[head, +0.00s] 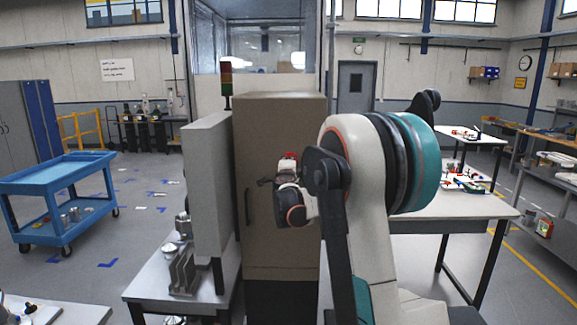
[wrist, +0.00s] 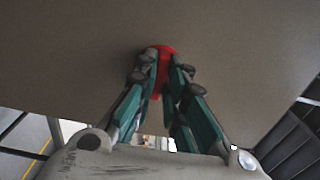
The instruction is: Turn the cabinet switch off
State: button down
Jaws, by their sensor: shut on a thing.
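The brown cabinet (head: 280,120) stands upright in the middle of the head view, with a dark handle on the left of its front. Its plain face (wrist: 90,60) fills much of the wrist view. The red switch (wrist: 164,52) is on that face, partly hidden between my fingers. My gripper (wrist: 161,76) is shut on the switch, a green-sided finger on either side of it. In the head view my gripper (head: 287,168) is small and dark in front of the cabinet, and my arm covers the cabinet's right side. The switch's exact angle cannot be told.
A grey panel (head: 207,185) stands left of the cabinet, above a bench (head: 150,288) holding metal parts. A blue cart (head: 65,172) is at the left. A white-topped table (head: 455,207) is at the right. Open floor lies between cart and bench.

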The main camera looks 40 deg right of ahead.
dwell(0.4)
jog(key=c, duration=1.6)
grip_release()
jog(key=shift+c, duration=0.2)
jog(key=v, duration=1.2)
jog(key=shift+a, duration=0.1)
